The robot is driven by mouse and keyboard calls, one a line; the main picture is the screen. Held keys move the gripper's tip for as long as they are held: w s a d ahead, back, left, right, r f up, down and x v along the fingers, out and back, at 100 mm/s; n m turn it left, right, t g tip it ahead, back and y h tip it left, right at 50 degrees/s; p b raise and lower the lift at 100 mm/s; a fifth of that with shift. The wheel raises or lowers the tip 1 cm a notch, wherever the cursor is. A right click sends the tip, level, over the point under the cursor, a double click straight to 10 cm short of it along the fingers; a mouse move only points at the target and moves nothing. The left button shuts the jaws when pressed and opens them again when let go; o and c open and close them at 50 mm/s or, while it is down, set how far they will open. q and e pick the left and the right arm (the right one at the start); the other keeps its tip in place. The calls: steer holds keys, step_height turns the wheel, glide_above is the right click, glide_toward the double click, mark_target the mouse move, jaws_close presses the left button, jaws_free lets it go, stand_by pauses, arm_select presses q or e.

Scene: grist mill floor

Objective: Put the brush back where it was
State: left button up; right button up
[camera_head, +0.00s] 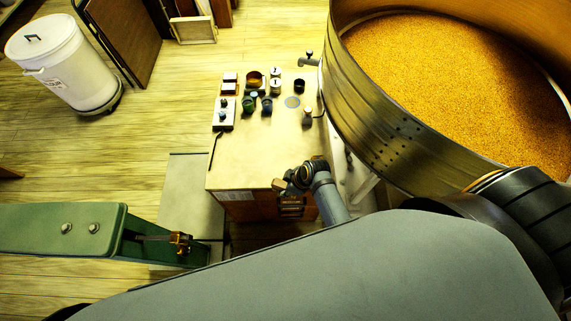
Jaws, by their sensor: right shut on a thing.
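My right gripper (292,182) is dark and small in the picture, at the front right edge of the pale-topped table (250,155). It is shut on a small tan-brown thing that looks like the brush (278,184). Most of that thing is hidden by the gripper, so its bristles and tilt cannot be told. I cannot tell whether it touches the table. A thin dark long-handled tool (216,146) lies along the table's left edge. My left gripper is not in view.
Several small jars and cups (267,104) stand at the table's back. A large round bin of yellow grain (455,85) rises right of the table. A green machine (60,228) is at left, a white lidded bin (68,68) at upper left. The table's front middle is clear.

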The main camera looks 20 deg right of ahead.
steer(key=shift+s, duration=0.1)
steer(key=shift+w+f, duration=0.15)
steer(key=shift+w, duration=0.15)
steer(key=w+d+f+b, duration=0.2)
steer(key=w+f, duration=0.1)
steer(key=w, duration=0.3)
steer(key=b, duration=1)
glide_above(283, 170)
steer(key=s, duration=0.2)
steer(key=f, duration=0.6)
steer(key=shift+w+d+f, duration=0.15)
steer(key=shift+d, duration=0.2)
steer(key=shift+w, duration=0.15)
steer(key=shift+w+d, duration=0.1)
steer(key=shift+d, duration=0.05)
steer(key=f+b, duration=0.4)
steer(key=b, duration=0.1)
steer(key=shift+w, duration=0.2)
steer(key=shift+r+p, duration=0.25)
steer(key=shift+p, duration=0.05)
steer(key=o, duration=1)
steer(key=shift+f, duration=0.1)
